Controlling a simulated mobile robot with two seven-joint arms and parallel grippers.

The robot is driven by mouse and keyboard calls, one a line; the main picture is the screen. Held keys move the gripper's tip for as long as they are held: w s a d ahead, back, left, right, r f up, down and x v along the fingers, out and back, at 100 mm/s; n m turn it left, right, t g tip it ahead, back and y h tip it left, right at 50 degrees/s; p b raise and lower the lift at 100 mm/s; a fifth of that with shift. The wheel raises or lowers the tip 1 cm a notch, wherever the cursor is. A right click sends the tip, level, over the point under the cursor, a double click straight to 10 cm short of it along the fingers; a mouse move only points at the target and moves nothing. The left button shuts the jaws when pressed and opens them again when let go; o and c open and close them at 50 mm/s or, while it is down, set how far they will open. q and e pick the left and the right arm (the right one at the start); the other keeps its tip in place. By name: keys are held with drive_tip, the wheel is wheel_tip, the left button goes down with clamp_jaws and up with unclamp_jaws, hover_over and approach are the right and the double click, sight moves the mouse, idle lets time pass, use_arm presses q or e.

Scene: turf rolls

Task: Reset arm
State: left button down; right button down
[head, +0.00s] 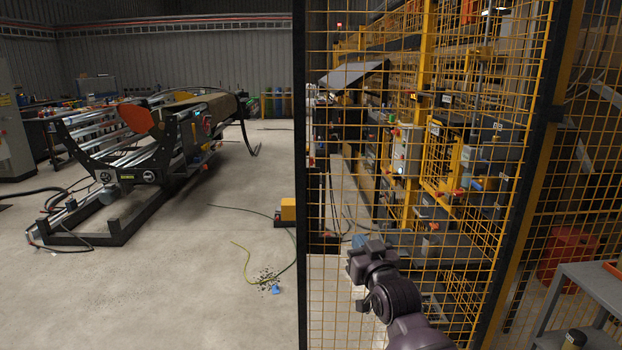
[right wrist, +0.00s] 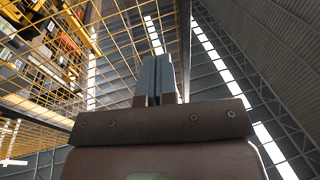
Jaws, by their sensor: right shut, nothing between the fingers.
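My right arm comes in from the bottom right in the head view, in front of the yellow mesh fence (head: 450,240). My right gripper (head: 366,244) is at its end, small and partly hidden by the wrist. In the right wrist view the right gripper (right wrist: 157,70) has its two grey fingers pressed together, with nothing between them. They point up toward the roof. My left gripper is in neither view.
A dark fence post (head: 301,180) stands left of my right arm. A grey cart (head: 585,285) is at the lower right. A roller machine (head: 150,160) stands at the left. Cables and small debris (head: 265,276) lie on the otherwise clear concrete floor.

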drive_tip(key=s+d+f+g+h, duration=0.1)
drive_tip(key=s+d+f, duration=0.4)
drive_tip(key=s+f, duration=0.5)
drive_tip(key=s+d+f+m+g+h, duration=0.1)
drive_tip(key=s+d+f+g+h, duration=0.1)
drive_tip(key=s+d+f, duration=0.4)
drive_tip(key=s+d+f+m+g+h, duration=0.1)
drive_tip(key=s+d+f, duration=0.5)
drive_tip(key=s+f, duration=0.8)
drive_tip(key=s+g+h, duration=0.1)
drive_tip(key=s+g, duration=0.1)
drive_tip(key=s, duration=0.5)
drive_tip(key=shift+s+f+g, duration=0.2)
drive_tip(key=shift+f+g, duration=0.1)
drive_tip(key=shift+f, duration=0.05)
